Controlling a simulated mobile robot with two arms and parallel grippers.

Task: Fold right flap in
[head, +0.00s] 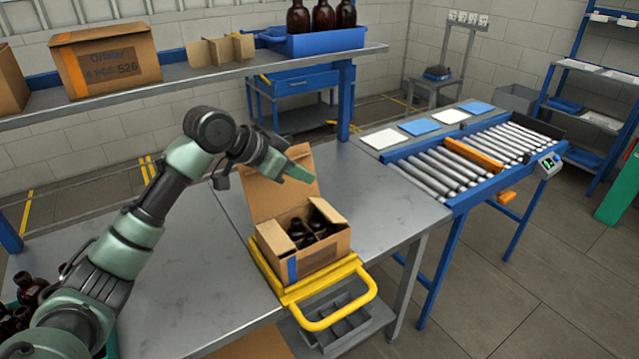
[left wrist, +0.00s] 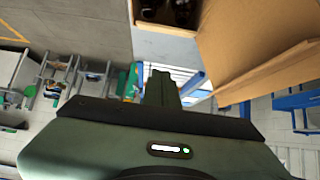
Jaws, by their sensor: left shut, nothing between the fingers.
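An open cardboard box (head: 322,256) with dark amber bottles (head: 316,222) inside sits on the yellow frame (head: 270,270). A large flap (head: 266,198) stands raised at the back of the box. A small flap at the left lies over the opening; I cannot clearly tell how the right flap lies. My left gripper (head: 299,173) is shut and empty, above the box in front of the raised flap. In the left wrist view, the closed fingers (left wrist: 160,87) show below a cardboard flap (left wrist: 262,42) and the bottles (left wrist: 168,10). My right gripper is not in view.
A shelf (head: 190,78) with a printed carton (head: 105,62) and a blue tray (head: 315,42) of bottles runs above the back of the bench. A yellow handle (head: 338,318) juts out in front. A roller conveyor (head: 465,160) stands at the right. The bench right of the box is clear.

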